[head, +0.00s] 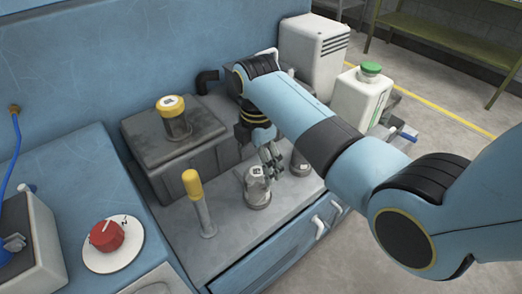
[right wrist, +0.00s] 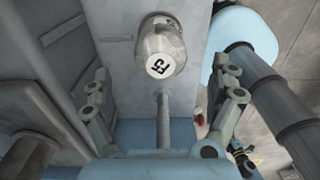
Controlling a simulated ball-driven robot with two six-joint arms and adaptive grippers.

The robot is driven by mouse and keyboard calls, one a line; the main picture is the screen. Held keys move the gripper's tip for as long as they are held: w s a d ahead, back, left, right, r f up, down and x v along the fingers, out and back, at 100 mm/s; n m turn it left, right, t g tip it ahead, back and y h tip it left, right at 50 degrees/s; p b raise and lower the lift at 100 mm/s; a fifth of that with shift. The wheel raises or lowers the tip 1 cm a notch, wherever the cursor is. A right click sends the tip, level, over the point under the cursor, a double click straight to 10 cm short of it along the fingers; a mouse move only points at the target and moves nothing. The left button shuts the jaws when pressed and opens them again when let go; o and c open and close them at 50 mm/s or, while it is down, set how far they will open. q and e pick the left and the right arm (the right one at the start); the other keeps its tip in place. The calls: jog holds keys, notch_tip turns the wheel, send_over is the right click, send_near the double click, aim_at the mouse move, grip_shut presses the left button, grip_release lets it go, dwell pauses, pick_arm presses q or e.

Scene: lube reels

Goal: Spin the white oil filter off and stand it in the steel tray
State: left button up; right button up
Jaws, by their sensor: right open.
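A pale grey-white filter can (head: 257,188) with a marked top stands upright on the grey deck in the head view. A second can (head: 300,163) stands behind it, partly hidden by my right arm. My right gripper (head: 271,157) points down just behind the first can, its fingers apart and empty. I cannot tell which can this is. I cannot make out a steel tray. My left gripper is not in view.
A dark block (head: 165,150) carries a yellow-topped can (head: 173,118). A yellow-handled rod (head: 197,200) stands left of the first can. A red knob (head: 106,236) is at lower left. A green-capped white jug (head: 362,98) stands right, near a white vented box (head: 313,50).

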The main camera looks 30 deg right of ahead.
aim_at(259, 184)
notch_tip(259, 184, down, 9)
jog(key=shift+d+f+b, duration=0.1)
jog(key=shift+f+b, duration=0.1)
jog(key=shift+b, duration=0.75)
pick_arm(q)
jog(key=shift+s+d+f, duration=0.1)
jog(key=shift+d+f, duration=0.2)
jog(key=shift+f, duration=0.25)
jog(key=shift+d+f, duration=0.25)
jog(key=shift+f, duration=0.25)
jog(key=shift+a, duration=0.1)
pick_arm(e)
jog(key=shift+c, duration=1.4)
jog(key=c, duration=1.1)
jog(key=shift+r+n+p, duration=0.1)
jog(key=shift+n+p, duration=0.5)
jog(key=shift+n, duration=0.6)
jog(key=shift+c, duration=0.3)
jog(key=shift+n, duration=0.7)
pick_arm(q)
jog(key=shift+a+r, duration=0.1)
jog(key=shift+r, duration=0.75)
pick_arm(e)
jog(key=shift+n, duration=0.7)
